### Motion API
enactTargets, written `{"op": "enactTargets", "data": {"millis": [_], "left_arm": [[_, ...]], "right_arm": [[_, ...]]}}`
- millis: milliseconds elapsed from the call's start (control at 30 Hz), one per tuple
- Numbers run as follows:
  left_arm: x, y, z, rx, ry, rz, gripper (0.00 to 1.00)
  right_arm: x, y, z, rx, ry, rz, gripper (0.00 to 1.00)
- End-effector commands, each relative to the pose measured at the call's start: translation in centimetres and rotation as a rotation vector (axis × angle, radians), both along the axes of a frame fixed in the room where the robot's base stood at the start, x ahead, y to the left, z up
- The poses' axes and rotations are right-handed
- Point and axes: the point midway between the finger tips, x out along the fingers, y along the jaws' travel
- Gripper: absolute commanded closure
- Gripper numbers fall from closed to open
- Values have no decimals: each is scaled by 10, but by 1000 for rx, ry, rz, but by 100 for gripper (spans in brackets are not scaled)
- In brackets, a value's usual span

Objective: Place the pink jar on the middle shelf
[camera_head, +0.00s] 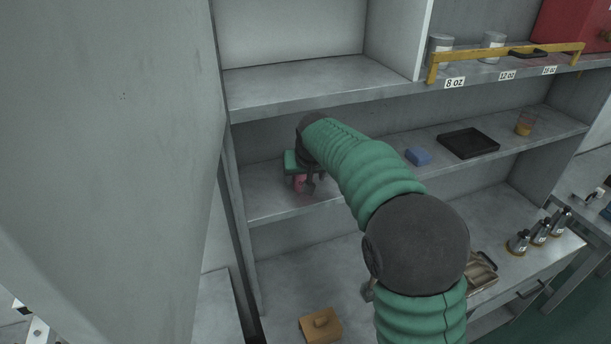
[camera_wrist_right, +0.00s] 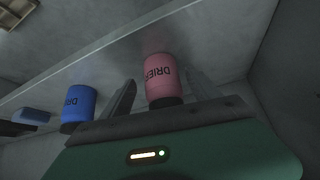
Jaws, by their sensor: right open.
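The pink jar (camera_head: 299,183) stands on the middle shelf (camera_head: 268,203), near its left end, partly covered by my right gripper (camera_head: 304,187). In the right wrist view, which looks upside down, the pink jar (camera_wrist_right: 160,76) has dark lettering and a dark lid. It sits between the two spread fingers of my right gripper (camera_wrist_right: 158,84), with a visible gap at the fingers. The jar appears upright with its base at the shelf surface. My left gripper is not in view.
A blue jar (camera_wrist_right: 78,106) stands beside the pink one, hidden by my arm in the head view. A tall grey panel (camera_head: 110,150) stands at left.

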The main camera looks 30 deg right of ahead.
Motion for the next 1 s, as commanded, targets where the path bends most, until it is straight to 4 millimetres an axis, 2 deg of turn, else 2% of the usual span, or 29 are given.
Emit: {"op": "enactTargets", "data": {"millis": [167, 400, 500, 600, 733, 800, 867, 967, 1000], "left_arm": [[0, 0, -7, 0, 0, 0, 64], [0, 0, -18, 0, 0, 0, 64], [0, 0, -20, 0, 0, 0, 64], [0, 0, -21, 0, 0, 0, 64], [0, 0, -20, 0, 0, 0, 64], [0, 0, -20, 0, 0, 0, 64], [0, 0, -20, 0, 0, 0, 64], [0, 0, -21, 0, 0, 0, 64], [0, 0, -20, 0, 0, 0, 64]], "right_arm": [[-11, 6, 20, -1, -6, 1, 29], [-43, 20, 73, -1, -5, 1, 29], [-52, 24, 89, -1, -3, 1, 29], [-57, 27, 98, 0, -2, 1, 29], [-58, 28, 101, 0, 1, 0, 29], [-59, 30, 96, 2, 7, 7, 29], [-60, 39, 79, 8, 25, 29, 29], [-72, 72, 16, 30, 89, 111, 29], [-83, 90, -18, 39, 122, 155, 29]]}}
